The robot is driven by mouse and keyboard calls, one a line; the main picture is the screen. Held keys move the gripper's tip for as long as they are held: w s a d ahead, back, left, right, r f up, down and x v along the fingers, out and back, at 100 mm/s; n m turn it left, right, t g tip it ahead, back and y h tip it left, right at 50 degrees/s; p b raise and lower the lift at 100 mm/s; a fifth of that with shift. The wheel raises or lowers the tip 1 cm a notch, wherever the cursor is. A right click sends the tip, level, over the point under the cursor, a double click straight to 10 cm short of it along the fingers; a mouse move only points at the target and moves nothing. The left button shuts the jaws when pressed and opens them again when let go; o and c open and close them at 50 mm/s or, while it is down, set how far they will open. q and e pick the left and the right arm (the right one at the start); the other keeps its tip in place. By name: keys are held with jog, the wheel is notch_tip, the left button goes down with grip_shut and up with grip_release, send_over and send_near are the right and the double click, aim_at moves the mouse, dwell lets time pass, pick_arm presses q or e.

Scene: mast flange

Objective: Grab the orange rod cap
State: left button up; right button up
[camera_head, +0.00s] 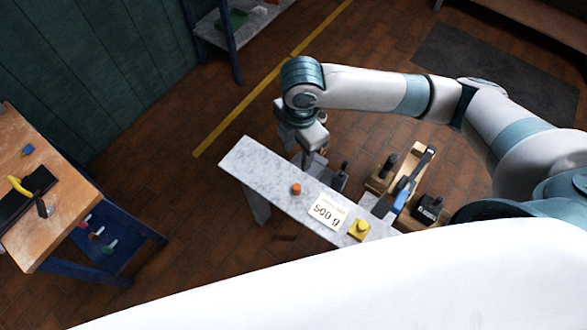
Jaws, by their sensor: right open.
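The orange rod cap (296,189) is a small orange piece standing on the grey marbled bench top (255,166), left of a white label. My right gripper (306,160) hangs at the far edge of this bench, a little beyond the cap and apart from it. It is open and appears empty, though its fingers are small and partly hidden by the wrist. My left gripper is out of view.
A white label card (327,211) and a yellow block (359,230) are on the same bench. Behind it stand dark tools and a wooden piece (411,160). A wooden workbench (50,215) is at the left. Open brick floor lies between the benches.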

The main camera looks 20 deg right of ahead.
jog(key=shift+d+r, duration=0.25)
jog(key=shift+a, duration=0.1)
jog(key=p, duration=0.3)
send_over(298, 184)
notch_tip(298, 184, down, 12)
jog(key=shift+f, duration=0.1)
dwell(0.3)
jog(key=shift+f, duration=0.1)
